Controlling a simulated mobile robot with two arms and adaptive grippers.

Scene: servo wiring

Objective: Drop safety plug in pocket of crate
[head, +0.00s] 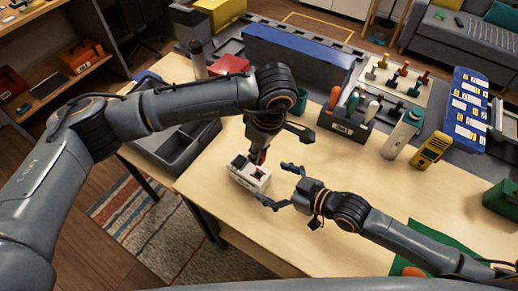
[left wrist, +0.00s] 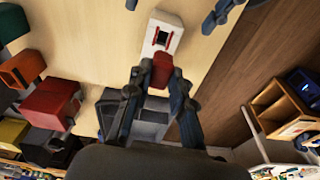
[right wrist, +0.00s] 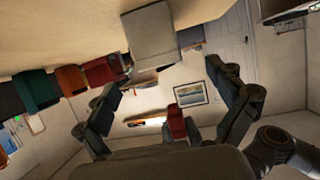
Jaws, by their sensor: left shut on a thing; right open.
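The red safety plug (head: 262,156) is gripped between the fingertips of my left gripper (left wrist: 155,78), over the white module (head: 247,176) on the table. In the left wrist view the plug (left wrist: 162,70) appears just below the module, whose dark slot faces the camera; I cannot tell whether they touch. The grey crate (head: 172,166) with divided pockets stands at the table's left side, partly hidden behind my left arm. It shows behind the fingers in the left wrist view (left wrist: 150,112). My right gripper (head: 277,184) is open and empty, its fingers beside the module's right side.
A grey tool holder (head: 341,127), a white bottle (head: 402,134) and a yellow meter (head: 431,150) stand to the right. A blue label board (head: 466,97) and a colored-peg tray (head: 393,80) lie behind. The table's middle is mostly clear.

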